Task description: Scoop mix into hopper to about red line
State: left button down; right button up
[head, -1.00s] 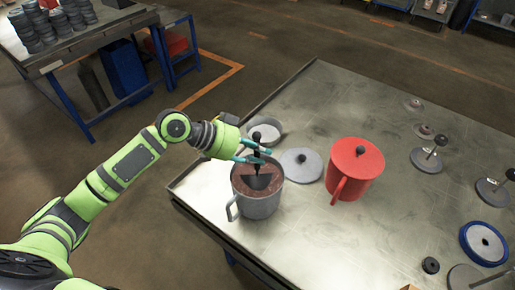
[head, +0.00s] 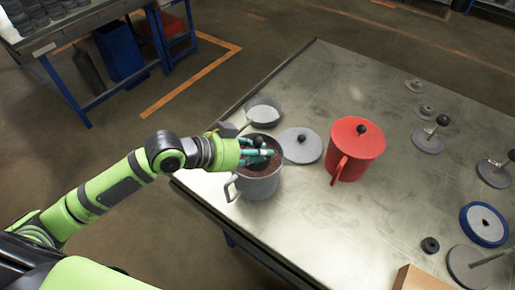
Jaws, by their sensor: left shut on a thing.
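A grey pot (head: 262,188) with a side handle stands at the table's near left edge and holds brown mix (head: 266,171). My left gripper (head: 263,156) is over the pot's mouth, its teal fingers shut on the scoop's handle. The scoop is almost wholly hidden behind the fingers, and I cannot tell how much mix it carries. My right gripper is not in view. I cannot make out a hopper with a red line.
A red lidded pot (head: 355,150) stands right of the grey pot. Behind are a round grey lid (head: 301,145) and a small grey pan (head: 264,111). Discs, knobbed stands and a blue-rimmed disc (head: 485,223) lie at right. A cardboard box (head: 425,279) is at the front.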

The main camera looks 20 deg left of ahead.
aim_at(258, 141)
pick_arm(q)
notch_tip(258, 141, up, 3)
jog(key=shift+s+d+r+p, duration=0.1)
jog(key=shift+s+r+p, duration=0.1)
jog(key=shift+p, duration=0.9)
jog(key=shift+s+d+r+m+t+p, duration=0.1)
jog(key=shift+s+r+m+t+p, duration=0.05)
jog(key=shift+r+p, duration=0.35)
jog(key=shift+s+r+m+t+p, duration=0.15)
jog(key=shift+r+p, duration=0.2)
jog(key=shift+r, duration=0.2)
jog(key=shift+s+r, duration=0.15)
jog(key=shift+r, duration=0.2)
jog(key=shift+s+d+r+m+t+b, duration=0.25)
jog(key=shift+s+m+t, duration=0.15)
jog(key=shift+s, duration=0.2)
jog(key=shift+s+d+r+m+t+b, duration=0.25)
jog(key=shift+s+r+m+t, duration=0.15)
jog(key=shift+s, duration=0.2)
jog(key=shift+s+d+r+m+t+b, duration=0.15)
jog(key=shift+s+d+m+t, duration=0.15)
jog(key=shift+s+t, duration=0.25)
